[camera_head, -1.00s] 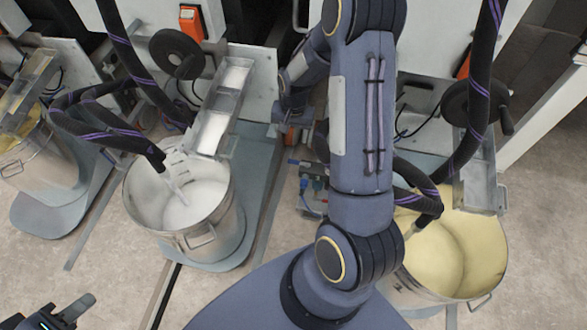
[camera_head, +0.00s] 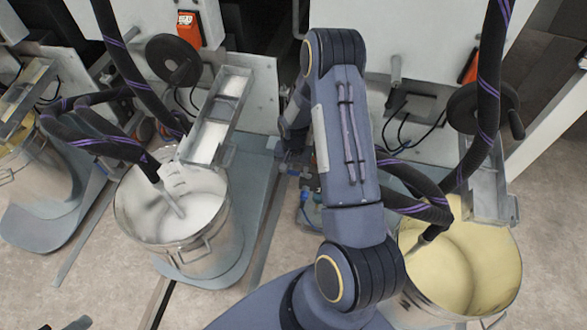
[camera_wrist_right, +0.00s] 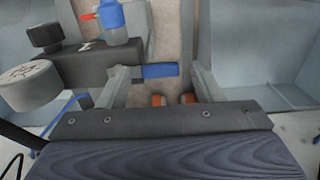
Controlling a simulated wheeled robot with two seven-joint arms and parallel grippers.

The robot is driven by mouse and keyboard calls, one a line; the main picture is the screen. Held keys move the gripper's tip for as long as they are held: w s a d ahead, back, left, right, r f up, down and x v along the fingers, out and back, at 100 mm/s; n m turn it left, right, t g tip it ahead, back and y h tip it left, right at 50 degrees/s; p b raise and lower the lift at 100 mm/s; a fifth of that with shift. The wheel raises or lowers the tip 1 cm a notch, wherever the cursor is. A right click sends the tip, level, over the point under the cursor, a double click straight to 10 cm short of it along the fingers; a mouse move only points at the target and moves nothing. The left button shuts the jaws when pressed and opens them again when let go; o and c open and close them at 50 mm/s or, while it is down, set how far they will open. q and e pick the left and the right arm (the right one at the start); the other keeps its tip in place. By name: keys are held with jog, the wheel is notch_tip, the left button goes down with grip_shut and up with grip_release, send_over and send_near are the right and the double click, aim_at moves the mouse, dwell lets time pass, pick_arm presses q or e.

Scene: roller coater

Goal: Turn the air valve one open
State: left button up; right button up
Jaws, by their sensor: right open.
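The air valve shows a blue handle (camera_wrist_right: 160,70), lying sideways in the right wrist view and joined to a dark grey block (camera_wrist_right: 85,65). My right gripper (camera_wrist_right: 162,84) is open, one finger on each side of the handle's outer end. The handle lies close to the left finger; whether they touch I cannot tell. A gap separates it from the right finger. In the head view my right arm largely hides the gripper, and small blue valve parts (camera_head: 307,196) show low between the machines. Only a tip of my left gripper (camera_head: 79,323) shows at the bottom left edge.
A blue-topped bowl (camera_wrist_right: 115,18) with a red tab and a round grey knob (camera_wrist_right: 30,85) sit beside the block. A pot of white liquid (camera_head: 185,245) stands left of my arm, a pot of yellow liquid (camera_head: 480,265) right. Dark hoses hang above both.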

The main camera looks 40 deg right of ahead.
grip_shut()
dwell(0.3)
jog(key=shift+a, duration=0.1)
jog(key=s+n, duration=0.1)
jog(key=n, duration=0.3)
jog(key=s+a+n, duration=0.1)
jog(key=s+n, duration=0.1)
jog(key=n, duration=0.3)
jog(key=s+n, duration=0.2)
jog(key=n, duration=0.2)
jog(key=shift+s+a+n, duration=0.2)
jog(key=shift+n, duration=0.2)
jog(key=shift+s+d+n+p, duration=0.2)
jog(key=shift+s+n+p, duration=0.15)
jog(key=shift+n, duration=0.7)
jog(key=shift+s+d+n+p, duration=0.2)
jog(key=shift+s+n, duration=0.2)
jog(key=shift+n, duration=0.65)
